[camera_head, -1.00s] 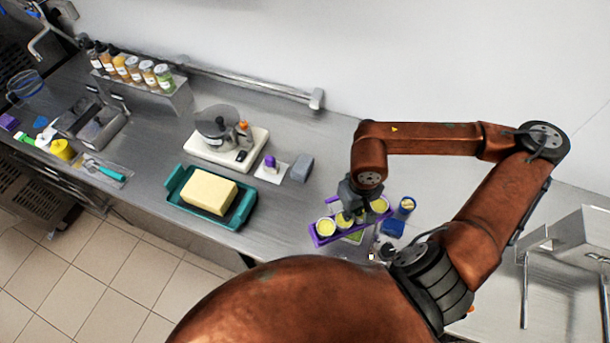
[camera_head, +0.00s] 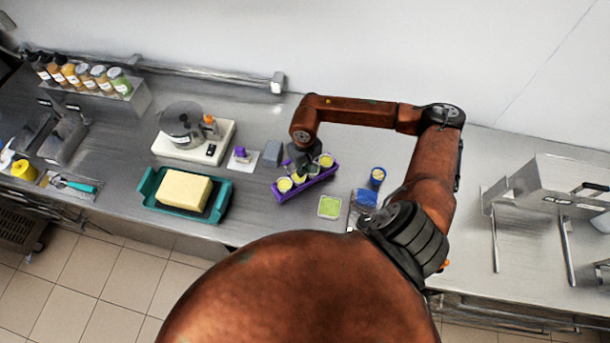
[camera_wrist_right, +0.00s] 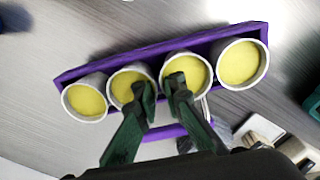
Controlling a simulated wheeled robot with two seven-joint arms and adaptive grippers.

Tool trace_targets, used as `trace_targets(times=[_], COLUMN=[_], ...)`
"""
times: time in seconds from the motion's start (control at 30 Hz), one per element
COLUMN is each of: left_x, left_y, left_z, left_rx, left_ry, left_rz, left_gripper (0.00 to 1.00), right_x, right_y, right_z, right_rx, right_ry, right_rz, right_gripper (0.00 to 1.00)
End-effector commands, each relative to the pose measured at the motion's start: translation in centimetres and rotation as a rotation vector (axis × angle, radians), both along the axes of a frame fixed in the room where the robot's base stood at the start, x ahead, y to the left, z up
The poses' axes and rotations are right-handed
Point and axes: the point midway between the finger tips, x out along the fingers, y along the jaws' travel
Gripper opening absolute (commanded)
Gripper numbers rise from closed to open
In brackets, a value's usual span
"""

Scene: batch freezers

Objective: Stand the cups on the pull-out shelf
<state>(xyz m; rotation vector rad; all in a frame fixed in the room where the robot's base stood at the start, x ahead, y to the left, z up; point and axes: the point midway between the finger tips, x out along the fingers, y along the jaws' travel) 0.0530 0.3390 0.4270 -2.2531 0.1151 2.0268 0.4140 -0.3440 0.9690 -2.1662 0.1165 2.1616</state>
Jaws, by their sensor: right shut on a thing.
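A long purple carrier (camera_head: 310,184) holds a row of white cups with yellow contents, such as the left end cup (camera_head: 285,184) and the right end cup (camera_head: 326,161). My right gripper (camera_head: 303,170) is over the carrier's middle and shut on it. In the right wrist view the fingertips (camera_wrist_right: 163,88) are between the two middle cups, and the purple rim (camera_wrist_right: 190,43) runs behind the row. The cups stand upright in the carrier. Whether the carrier touches the counter is unclear. I cannot make out a pull-out shelf. My left gripper is not in view.
A green pad (camera_head: 330,206), a blue block (camera_head: 366,198) and a blue cup (camera_head: 377,176) are right of the carrier. A grey block (camera_head: 272,153) and a teal tray (camera_head: 222,200) with butter (camera_head: 185,189) are left. A metal machine (camera_head: 560,190) stands far right.

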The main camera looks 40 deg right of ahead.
Motion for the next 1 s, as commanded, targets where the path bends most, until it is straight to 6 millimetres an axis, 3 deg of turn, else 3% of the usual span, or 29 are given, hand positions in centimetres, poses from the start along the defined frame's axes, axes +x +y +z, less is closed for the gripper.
trace_targets(times=[0.2,0.57,0.6,0.83,1.0], left_x=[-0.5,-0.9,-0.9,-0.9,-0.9], left_y=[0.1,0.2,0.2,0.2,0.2], left_z=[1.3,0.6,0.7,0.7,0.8], left_rx=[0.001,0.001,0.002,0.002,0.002], left_ry=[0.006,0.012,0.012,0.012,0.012], left_rz=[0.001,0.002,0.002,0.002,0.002], left_gripper=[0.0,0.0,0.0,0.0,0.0], right_x=[-0.1,-0.1,-0.2,-0.2,-0.2], right_y=[0.1,0.0,0.0,0.0,0.0], right_z=[-2.5,-3.0,-3.1,-3.0,-3.0], right_rx=[0.001,0.0,0.0,-0.001,-0.001], right_ry=[0.002,0.0,0.002,0.001,0.001], right_rz=[0.0,0.0,0.0,0.0,0.0], right_gripper=[0.0,0.0,0.1,0.26,0.26])
